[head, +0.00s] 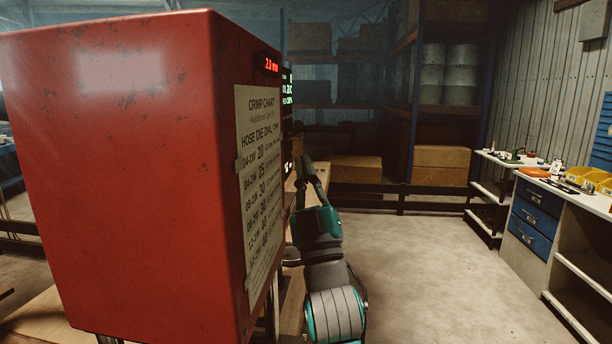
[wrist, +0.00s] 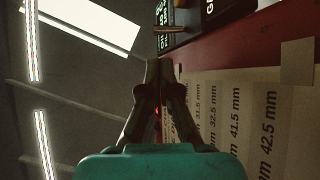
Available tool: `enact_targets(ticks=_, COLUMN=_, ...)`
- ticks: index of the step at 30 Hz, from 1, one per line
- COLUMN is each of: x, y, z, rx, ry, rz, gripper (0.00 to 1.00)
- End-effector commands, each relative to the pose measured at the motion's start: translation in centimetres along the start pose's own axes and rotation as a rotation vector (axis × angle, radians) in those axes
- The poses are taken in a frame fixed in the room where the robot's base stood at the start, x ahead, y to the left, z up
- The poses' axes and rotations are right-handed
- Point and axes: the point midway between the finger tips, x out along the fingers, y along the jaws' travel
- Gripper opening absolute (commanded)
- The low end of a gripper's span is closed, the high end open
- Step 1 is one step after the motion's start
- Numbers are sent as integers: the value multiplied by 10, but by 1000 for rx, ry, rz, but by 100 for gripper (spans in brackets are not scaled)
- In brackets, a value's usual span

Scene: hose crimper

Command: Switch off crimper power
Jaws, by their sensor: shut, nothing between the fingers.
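The crimper (head: 120,170) is a large red scuffed cabinet filling the left of the head view. I cannot make out a power switch.
A paper crimp chart (head: 259,185) is stuck on the cabinet's right face and shows close by the fingers in the wrist view (wrist: 235,120). A bench with blue drawers (head: 533,215) stands at right. Shelving with boxes (head: 442,165) stands behind. The floor between is clear.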

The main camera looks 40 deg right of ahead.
Motion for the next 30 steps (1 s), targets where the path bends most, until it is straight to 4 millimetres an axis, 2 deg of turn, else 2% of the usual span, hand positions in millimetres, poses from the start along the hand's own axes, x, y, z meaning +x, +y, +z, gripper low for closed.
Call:
enact_targets(ticks=9, x=46, y=1, z=-1, rx=0, ry=1, rz=2, gripper=0)
enact_targets(ticks=15, x=64, y=0, z=0, rx=1, ry=1, rz=2, gripper=0)
enact_targets(ticks=30, x=71, y=0, z=0, rx=0, ry=0, rz=1, gripper=0)
